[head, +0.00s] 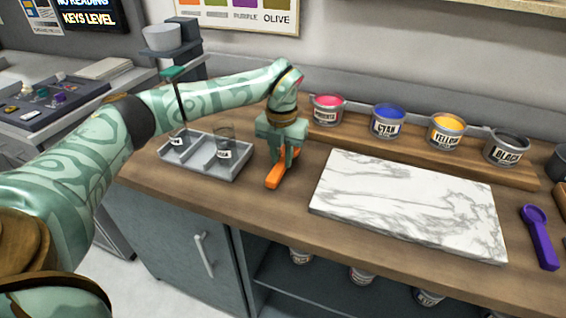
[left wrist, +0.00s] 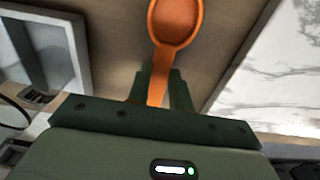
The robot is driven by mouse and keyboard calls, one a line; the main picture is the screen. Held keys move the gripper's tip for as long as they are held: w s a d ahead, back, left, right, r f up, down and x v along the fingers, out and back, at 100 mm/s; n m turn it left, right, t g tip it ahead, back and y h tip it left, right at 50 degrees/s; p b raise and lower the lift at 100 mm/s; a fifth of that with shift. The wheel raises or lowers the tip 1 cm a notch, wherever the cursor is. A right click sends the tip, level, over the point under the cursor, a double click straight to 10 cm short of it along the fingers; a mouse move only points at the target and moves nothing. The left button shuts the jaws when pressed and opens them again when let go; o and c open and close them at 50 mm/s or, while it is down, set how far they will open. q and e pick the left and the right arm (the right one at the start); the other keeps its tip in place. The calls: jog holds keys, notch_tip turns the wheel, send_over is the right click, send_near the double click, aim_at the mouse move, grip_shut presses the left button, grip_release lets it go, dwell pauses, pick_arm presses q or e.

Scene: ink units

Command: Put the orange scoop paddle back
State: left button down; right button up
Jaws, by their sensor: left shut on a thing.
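The orange scoop paddle (head: 276,178) is in my left gripper (head: 281,158), just above or on the wooden counter between the grey tray and the marble slab. I cannot tell if it touches the wood. In the left wrist view the round orange bowl of the scoop paddle (left wrist: 176,22) points away from the palm, and its handle runs down between the fingers of the left gripper (left wrist: 160,85). The left gripper is shut on it. My right gripper is not in view.
A grey tray (head: 238,170) with labelled cups stands left of the gripper. A white marble slab (head: 410,205) lies to the right. A purple scoop (head: 540,238) lies far right.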

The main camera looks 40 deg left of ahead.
aim_at(282, 162)
pick_arm(q)
jog(key=shift+f, duration=0.8)
jog(key=shift+r, duration=0.15)
jog(key=c, duration=1.3)
grip_release()
jog(key=shift+o, duration=0.2)
notch_tip(282, 162, up, 12)
jog(key=p, duration=0.4)
